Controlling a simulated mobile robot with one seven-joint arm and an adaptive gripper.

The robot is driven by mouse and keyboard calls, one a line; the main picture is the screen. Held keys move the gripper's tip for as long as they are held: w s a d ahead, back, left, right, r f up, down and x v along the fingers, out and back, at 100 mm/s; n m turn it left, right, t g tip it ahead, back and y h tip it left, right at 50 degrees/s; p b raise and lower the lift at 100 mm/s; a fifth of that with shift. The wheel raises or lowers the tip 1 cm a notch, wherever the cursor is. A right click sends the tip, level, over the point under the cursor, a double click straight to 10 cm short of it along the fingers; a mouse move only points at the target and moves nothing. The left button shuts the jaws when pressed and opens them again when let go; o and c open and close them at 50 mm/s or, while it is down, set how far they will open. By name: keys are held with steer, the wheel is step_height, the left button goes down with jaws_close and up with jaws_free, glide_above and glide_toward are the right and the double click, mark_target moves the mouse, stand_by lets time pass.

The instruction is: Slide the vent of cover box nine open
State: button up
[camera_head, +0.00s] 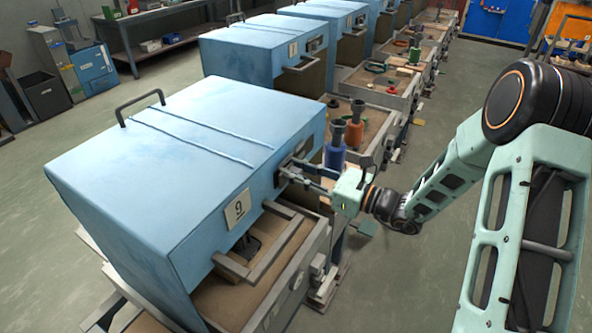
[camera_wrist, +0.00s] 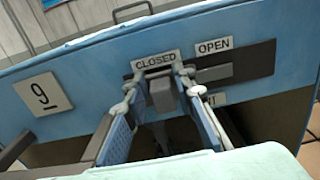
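Cover box nine (camera_head: 170,165) is a large light-blue box with a 9 plate (camera_head: 237,208), which also shows in the wrist view (camera_wrist: 42,94). Its vent slide is a dark grey bar (camera_wrist: 235,68) on the box face with a grey block-shaped knob (camera_wrist: 163,93). The knob stands under the CLOSED label (camera_wrist: 155,61), left of the OPEN label (camera_wrist: 214,46). My gripper (camera_wrist: 160,75) is at the vent, its fingers apart, one on each side of the knob. A narrow gap seems to show left of the knob. In the head view my gripper (camera_head: 285,170) hides the knob.
A grey handle frame (camera_head: 275,245) juts out below the vent. A blue bottle-like object (camera_head: 335,155) and an orange one (camera_head: 354,132) stand just beyond my gripper. More blue boxes (camera_head: 255,52) line up behind. The floor (camera_head: 420,275) at right is open.

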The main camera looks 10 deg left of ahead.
mark_target(300, 150)
jaws_close()
steer(key=w, duration=0.2)
steer(key=w+d+b, duration=0.1)
steer(key=w, duration=0.1)
steer(key=w+d, duration=0.1)
steer(key=w, duration=0.1)
steer(key=shift+w+d, duration=0.15)
steer(key=shift+w, duration=0.15)
steer(key=shift+w+d+r, duration=0.1)
steer(key=shift+w, duration=0.1)
steer(key=shift+o, duration=2.2)
jaws_free()
steer(key=shift+w, duration=0.1)
